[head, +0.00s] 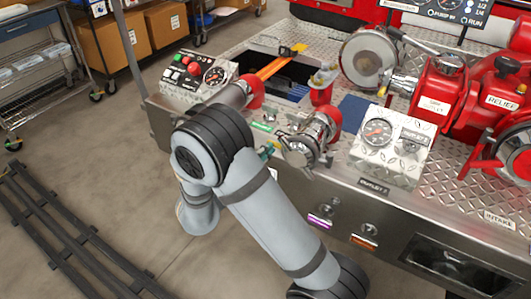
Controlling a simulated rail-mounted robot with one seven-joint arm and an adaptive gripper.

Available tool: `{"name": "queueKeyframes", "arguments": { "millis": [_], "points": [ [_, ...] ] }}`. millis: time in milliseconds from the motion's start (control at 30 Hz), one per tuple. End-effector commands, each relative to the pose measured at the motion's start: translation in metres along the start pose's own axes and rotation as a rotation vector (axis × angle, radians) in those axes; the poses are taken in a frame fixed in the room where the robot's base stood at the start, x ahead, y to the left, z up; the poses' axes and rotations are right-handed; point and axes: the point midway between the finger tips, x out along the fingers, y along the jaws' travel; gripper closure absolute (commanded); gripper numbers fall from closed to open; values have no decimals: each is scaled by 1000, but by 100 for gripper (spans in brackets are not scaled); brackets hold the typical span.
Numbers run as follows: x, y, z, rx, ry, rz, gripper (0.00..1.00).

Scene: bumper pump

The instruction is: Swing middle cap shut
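A silver round cap with lugs (300,150) is on a red-collared outlet at the front edge of the metal bumper deck, near the middle of the picture. It appears to be the middle cap; whether it is fully shut or slightly ajar I cannot tell. Another silver fitting with a red collar (236,93) is to its left, partly behind my arm. A large silver round cap (368,57) faces forward at the back right. My arm reaches up from the bottom and bends left of the middle cap. My gripper cannot be made out; the arm's end is hidden.
A control box with gauge and buttons (195,76) is at the deck's left. A gauge box (388,145) stands right of the middle cap. Red valves (445,95) crowd the right. A dark recess (282,80) holds orange hose. Floor at left is mostly open, with black rails (60,235).

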Motion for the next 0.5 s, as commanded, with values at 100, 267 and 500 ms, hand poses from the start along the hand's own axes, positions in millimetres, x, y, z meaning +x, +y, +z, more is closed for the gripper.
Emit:
{"name": "queueKeyframes", "arguments": {
  "millis": [100, 267, 500],
  "points": [
    [12, 1, 2, 13, 43, 0, 100],
    [17, -2, 2, 14, 62, -1, 100],
    [19, -4, 1, 13, 63, -4, 100]
  ]
}}
